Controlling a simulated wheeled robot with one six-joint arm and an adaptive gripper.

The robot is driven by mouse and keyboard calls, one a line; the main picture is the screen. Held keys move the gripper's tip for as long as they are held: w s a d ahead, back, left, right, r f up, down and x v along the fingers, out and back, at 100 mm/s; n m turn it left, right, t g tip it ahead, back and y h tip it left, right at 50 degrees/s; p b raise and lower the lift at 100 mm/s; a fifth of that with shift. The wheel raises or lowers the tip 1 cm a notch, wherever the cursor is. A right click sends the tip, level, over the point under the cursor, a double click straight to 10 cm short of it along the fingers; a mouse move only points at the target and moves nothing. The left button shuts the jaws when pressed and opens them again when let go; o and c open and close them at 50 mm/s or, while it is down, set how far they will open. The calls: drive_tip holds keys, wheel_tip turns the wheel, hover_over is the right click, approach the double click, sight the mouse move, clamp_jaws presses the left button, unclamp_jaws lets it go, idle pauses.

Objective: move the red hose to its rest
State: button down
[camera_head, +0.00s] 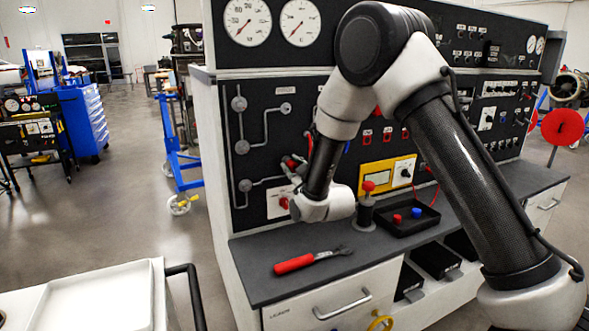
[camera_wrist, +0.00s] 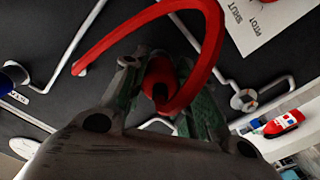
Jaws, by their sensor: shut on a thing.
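The red hose (camera_wrist: 212,42) arches in a loop across the top of the wrist view, in front of the black panel. My gripper (camera_wrist: 160,85) is shut on a red end of the hose, held between its green-lined fingers. The hose's other visible end reaches to the upper left, close to the panel; whether it is attached there I cannot tell. In the head view my gripper (camera_head: 292,166) is small and partly hidden by my wrist, near the panel's left part. Small red bits show beside it. I cannot make out a rest for the hose.
Grey pipes and a white plate (camera_wrist: 270,18) lie on the panel close around my gripper. On the bench (camera_head: 262,250) are a red-handled wrench (camera_head: 312,260), a red-knobbed post (camera_head: 366,208) and a black tray (camera_head: 405,229) with red and blue pieces.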

drive_tip(key=shift+w+a+r, duration=0.1)
drive_tip(key=shift+w+r, duration=0.15)
drive_tip(key=shift+w, duration=0.05)
drive_tip(key=c, duration=1.5)
unclamp_jaws()
drive_tip(key=o, duration=0.4)
drive_tip(key=shift+w+a+f, duration=0.1)
drive_tip(key=shift+w+f, duration=0.05)
drive_tip(key=shift+w, duration=0.05)
drive_tip(key=shift+o, duration=0.3)
drive_tip(key=shift+o, duration=0.8)
drive_tip(key=shift+s+f, duration=0.1)
drive_tip(key=shift+s, duration=0.1)
